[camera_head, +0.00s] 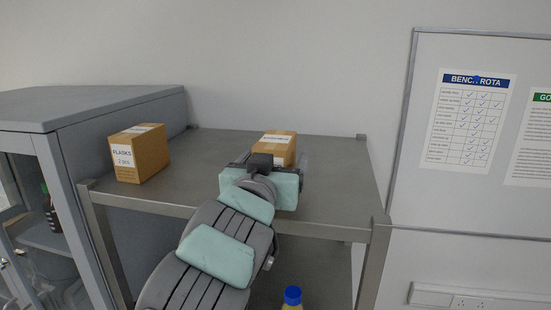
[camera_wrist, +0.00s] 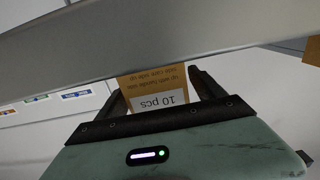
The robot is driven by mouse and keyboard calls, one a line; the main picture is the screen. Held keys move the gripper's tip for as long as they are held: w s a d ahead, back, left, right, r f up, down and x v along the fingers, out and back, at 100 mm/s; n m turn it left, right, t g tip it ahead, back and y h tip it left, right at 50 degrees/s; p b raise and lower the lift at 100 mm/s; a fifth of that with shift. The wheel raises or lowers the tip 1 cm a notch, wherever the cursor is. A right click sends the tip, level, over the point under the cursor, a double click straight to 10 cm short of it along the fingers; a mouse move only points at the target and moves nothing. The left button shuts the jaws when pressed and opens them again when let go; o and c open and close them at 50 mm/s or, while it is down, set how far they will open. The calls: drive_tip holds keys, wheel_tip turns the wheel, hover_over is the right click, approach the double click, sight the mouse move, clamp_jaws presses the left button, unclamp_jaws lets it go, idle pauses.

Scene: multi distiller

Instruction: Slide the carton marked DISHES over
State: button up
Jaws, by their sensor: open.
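A brown carton (camera_head: 278,147) stands on the grey top shelf (camera_head: 330,185), right of its middle. Its top has a white label too small to read, so the word DISHES is not legible. In the wrist view the carton (camera_wrist: 158,80) appears upside down, with a white "10 pcs" label. My gripper (camera_wrist: 162,84) is open, one dark finger on each side of the carton's visible face. I cannot tell whether a finger touches it. In the head view my gripper (camera_head: 268,168) hides the carton's lower front.
A second brown carton, marked FLASKS (camera_head: 139,154), stands on the shelf's left side. A grey cabinet (camera_head: 115,120) adjoins the shelf on the left. Bare shelf lies between the cartons and to the right. A blue-capped bottle (camera_head: 292,297) is below.

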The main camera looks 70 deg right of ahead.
drive_tip(key=c, duration=1.7)
